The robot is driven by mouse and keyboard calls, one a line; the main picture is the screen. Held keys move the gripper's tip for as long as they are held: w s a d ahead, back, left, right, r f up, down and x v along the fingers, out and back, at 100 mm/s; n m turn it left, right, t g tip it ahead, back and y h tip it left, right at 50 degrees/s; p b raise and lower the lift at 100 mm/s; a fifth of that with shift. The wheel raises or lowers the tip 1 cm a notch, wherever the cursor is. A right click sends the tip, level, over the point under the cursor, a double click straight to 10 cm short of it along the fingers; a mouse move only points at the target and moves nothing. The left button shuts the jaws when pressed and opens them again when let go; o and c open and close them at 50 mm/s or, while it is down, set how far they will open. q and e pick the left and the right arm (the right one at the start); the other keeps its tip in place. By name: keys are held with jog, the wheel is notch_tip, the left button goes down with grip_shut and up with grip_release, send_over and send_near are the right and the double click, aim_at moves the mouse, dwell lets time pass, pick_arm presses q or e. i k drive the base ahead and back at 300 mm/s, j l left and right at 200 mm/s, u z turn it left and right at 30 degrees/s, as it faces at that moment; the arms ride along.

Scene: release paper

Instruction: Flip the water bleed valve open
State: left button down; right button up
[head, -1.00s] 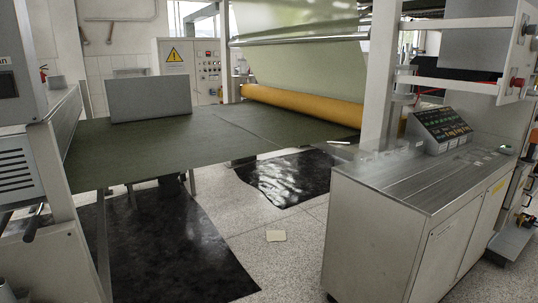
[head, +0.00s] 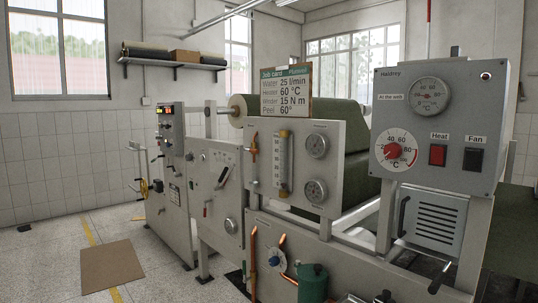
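No part is legibly labelled as the water bleed valve, so I cannot tell which one it is. A grey panel (head: 333,158) stands in the middle of the head view. It carries a clear vertical flow tube (head: 283,160), two round gauges (head: 317,146) and a small copper-coloured fitting with a lever (head: 254,147) left of the tube. Neither of my grippers shows.
A job card (head: 286,92) above the panel reads water 25 l/min. At right is a heater box (head: 437,125) with a red-ringed dial, a red switch and a black switch. A control cabinet (head: 172,180) stands left. Open floor with a brown mat (head: 111,266) lies at lower left.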

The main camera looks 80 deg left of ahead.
aim_at(253, 150)
jog(key=u, duration=2.6)
